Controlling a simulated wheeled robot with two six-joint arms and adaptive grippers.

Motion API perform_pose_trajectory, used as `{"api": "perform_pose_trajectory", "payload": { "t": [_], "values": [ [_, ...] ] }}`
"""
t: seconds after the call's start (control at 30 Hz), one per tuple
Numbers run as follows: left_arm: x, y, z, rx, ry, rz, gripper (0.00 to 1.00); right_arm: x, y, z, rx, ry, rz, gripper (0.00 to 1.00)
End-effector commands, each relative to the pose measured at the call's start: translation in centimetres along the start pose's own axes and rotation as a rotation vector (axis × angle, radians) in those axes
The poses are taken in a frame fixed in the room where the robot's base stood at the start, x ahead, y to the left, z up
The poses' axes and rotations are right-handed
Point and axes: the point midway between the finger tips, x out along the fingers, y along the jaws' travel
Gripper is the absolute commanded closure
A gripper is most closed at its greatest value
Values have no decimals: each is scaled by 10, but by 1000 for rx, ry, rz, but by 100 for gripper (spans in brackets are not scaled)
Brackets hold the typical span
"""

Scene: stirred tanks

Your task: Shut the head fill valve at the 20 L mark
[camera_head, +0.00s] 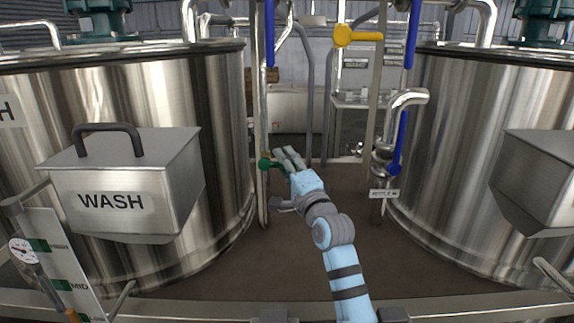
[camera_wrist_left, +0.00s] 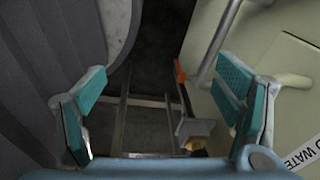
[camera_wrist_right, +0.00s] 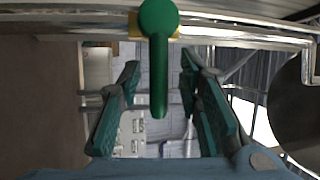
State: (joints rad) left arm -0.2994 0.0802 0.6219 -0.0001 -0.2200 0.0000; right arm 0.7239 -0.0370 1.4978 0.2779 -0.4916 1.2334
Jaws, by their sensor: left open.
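A green valve lever (camera_head: 266,163) sits on a thin upright pipe between the two steel tanks. I cannot read a label that names it as the head fill valve. In the right wrist view the lever (camera_wrist_right: 158,62) hangs down from its round hub, between my two fingers in the picture. My right gripper (camera_head: 287,158) is open beside the lever, not closed on it; contact is unclear. My left gripper (camera_wrist_left: 160,72) is open and empty, out of the head view. A level plate (camera_head: 56,262) with green marks and "MID" stands at lower left; I cannot make out a 20 L mark.
The left tank (camera_head: 215,110) carries a WASH box (camera_head: 127,200). The right tank (camera_head: 460,120) bounds the gap. A yellow handle (camera_head: 358,36) and a blue handle (camera_head: 400,140) are on nearby pipes. A round gauge (camera_head: 22,250) is at lower left. The brown floor (camera_head: 300,245) between tanks is clear.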

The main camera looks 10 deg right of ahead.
Motion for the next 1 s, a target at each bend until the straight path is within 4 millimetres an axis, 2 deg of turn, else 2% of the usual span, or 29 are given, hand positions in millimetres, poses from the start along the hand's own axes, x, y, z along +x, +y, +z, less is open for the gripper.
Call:
{"api": "perform_pose_trajectory", "payload": {
  "t": [0.03,0.17,0.2,0.5,0.57,0.8,0.9,1.0],
  "values": [
    [0,0,0,0,-1,0,16,0,0,0,0,0,0,78],
    [0,0,1,0,-1,0,16,0,0,0,0,0,1,99],
    [0,0,1,0,-1,0,16,0,0,0,0,0,1,100],
    [-3,0,1,0,-3,0,16,0,-1,-1,-8,-1,5,100],
    [-12,-1,0,0,-3,0,16,0,-4,-1,-29,-5,16,100],
    [-66,-5,-5,0,-3,0,16,4,-18,0,-209,-47,96,100],
    [-75,-5,-6,0,-3,1,16,4,-18,1,-261,-58,116,100],
    [-74,-5,-6,0,-3,1,16,3,-15,1,-279,-62,120,100]
  ]
}}
